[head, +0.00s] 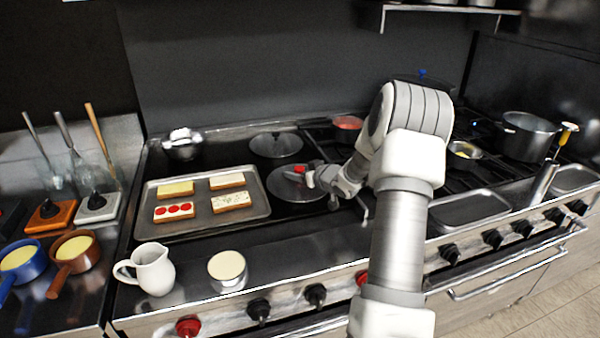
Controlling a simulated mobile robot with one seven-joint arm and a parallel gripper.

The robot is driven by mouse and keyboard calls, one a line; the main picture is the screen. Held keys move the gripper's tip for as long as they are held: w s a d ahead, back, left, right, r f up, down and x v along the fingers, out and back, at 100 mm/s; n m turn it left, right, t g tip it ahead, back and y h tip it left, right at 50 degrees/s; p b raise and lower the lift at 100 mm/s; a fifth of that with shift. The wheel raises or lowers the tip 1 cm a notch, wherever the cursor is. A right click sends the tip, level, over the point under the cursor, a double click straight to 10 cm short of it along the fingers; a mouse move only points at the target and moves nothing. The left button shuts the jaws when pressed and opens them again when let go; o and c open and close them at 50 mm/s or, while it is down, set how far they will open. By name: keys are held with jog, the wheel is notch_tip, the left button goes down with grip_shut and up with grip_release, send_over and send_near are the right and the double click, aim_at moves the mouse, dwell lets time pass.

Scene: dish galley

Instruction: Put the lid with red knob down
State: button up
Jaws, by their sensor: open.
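The lid with the red knob (285,190) lies flat on the dark cooktop, just right of the baking tray (167,232). Its red knob (299,169) shows at the lid's right part. My gripper (308,176) is open at the knob, coming in from the right. Whether the fingers touch the knob is too small to tell. A second lid (276,145), with a dark knob, lies just behind. My arm hides the cooktop to the right of the lid.
The tray holds several bread slices with toppings. A white jug (154,270) and a cream-filled cup (228,272) stand at the front. Pots, including a large one (527,136), stand on the burners at right. Free cooktop lies in front of the lid.

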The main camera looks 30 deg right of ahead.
jog(key=shift+r, duration=0.25)
jog(key=p+v, duration=0.1)
jog(key=v, duration=1.1)
